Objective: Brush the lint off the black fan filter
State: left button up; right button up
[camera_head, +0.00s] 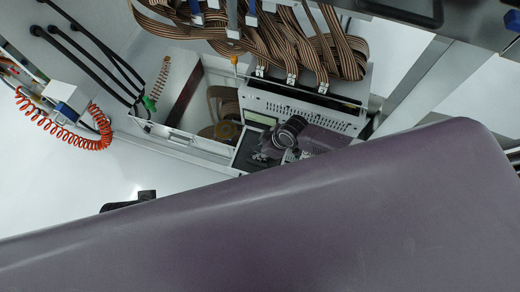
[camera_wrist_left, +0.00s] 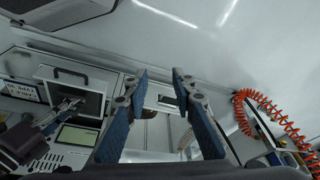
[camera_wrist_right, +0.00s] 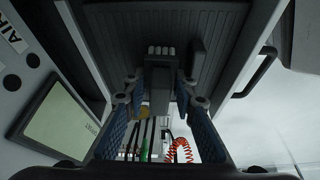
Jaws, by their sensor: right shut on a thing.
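The black fan filter is a dark ribbed panel in a pale frame; its ribs fill the upper middle of the right wrist view (camera_wrist_right: 115,40). It also shows small in the head view (camera_head: 245,152) and at left in the left wrist view (camera_wrist_left: 88,101). My right gripper (camera_wrist_right: 160,88) is shut on a dark brush (camera_wrist_right: 158,78) with several light tufts at its far end. The tufts lie over the filter; I cannot tell if they touch. In the head view my right gripper (camera_head: 266,155) is at the filter. My left gripper (camera_wrist_left: 160,73) is open and empty, pointing at the cabinet.
A greenish display (camera_wrist_right: 55,128) sits beside the filter. An orange coiled hose (camera_head: 75,130) hangs at left. Brown ribbon cables (camera_head: 270,40) hang above the white perforated unit (camera_head: 300,112). My own arm covers the lower head view.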

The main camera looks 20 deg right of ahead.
jog(key=o, duration=0.6)
jog(key=shift+s+f, duration=0.1)
jog(key=shift+s, duration=0.05)
pick_arm(q)
jog(key=shift+w, duration=0.1)
jog(key=shift+r, duration=0.2)
jog(key=shift+w+d+f, duration=0.1)
jog(key=shift+f, duration=0.05)
pick_arm(e)
jog(key=shift+r, duration=0.2)
pick_arm(q)
jog(key=shift+f, duration=0.5)
jog(key=shift+w+f, duration=0.1)
jog(key=shift+w+f+p, duration=0.1)
jog(key=shift+f+p, duration=0.1)
jog(key=shift+p, duration=0.1)
pick_arm(e)
jog(key=shift+r, duration=0.1)
